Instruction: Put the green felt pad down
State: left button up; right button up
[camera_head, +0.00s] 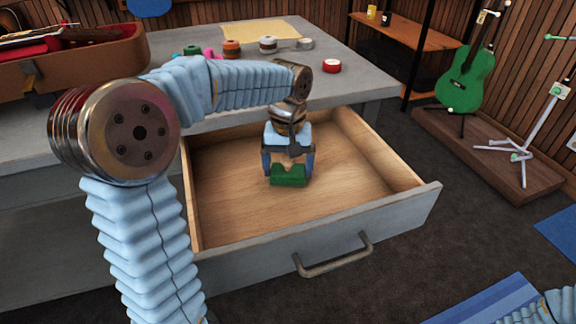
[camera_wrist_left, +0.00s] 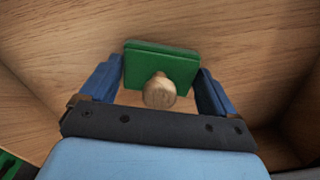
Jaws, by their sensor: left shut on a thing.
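The green felt pad (camera_head: 288,176) is a green block in my left gripper (camera_head: 287,172), inside the open wooden drawer (camera_head: 225,208) in the head view. In the left wrist view the pad (camera_wrist_left: 163,62) shows a round wooden knob (camera_wrist_left: 159,92) on its near side. My left gripper (camera_wrist_left: 160,88) is shut on the pad, with a blue finger at each side. The drawer floor (camera_wrist_left: 245,40) lies behind the pad; I cannot tell whether they touch. My right gripper is not in view.
The drawer is otherwise empty, with walls around the gripper and a front handle (camera_head: 333,255). On the grey table are a red round item (camera_head: 331,66), several small coloured items and an open instrument case (camera_head: 75,60). A green ukulele (camera_head: 468,78) stands right.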

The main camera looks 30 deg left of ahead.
pick_arm(q)
jog(key=o, duration=0.9)
jog(key=shift+f, duration=0.1)
jog(key=shift+r, duration=0.2)
notch_tip(320, 180, up, 12)
jog(key=shift+f+p, duration=0.1)
jog(key=shift+p, duration=0.7)
